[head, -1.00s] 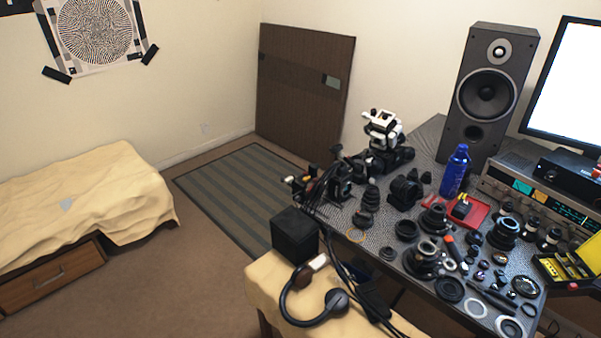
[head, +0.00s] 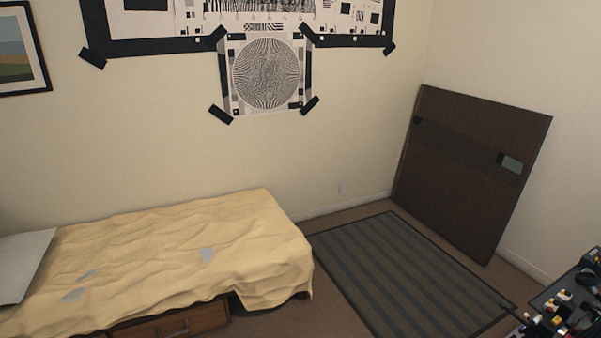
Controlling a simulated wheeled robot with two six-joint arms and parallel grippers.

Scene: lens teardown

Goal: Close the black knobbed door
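No black knobbed door shows in the head view. A dark brown panel (head: 470,180) leans against the wall in the right-hand corner, with a dark band and a small grey-green patch across its upper part. I see no knob on it and cannot tell whether it is a door. Neither of my grippers is in view.
A bed with a rumpled yellow cover (head: 170,245) stands at the left, with a wooden drawer (head: 175,325) below it. A striped mat (head: 410,270) lies on the floor before the panel. A cluttered table (head: 565,300) cuts in at the lower right. Taped charts (head: 265,75) hang on the wall.

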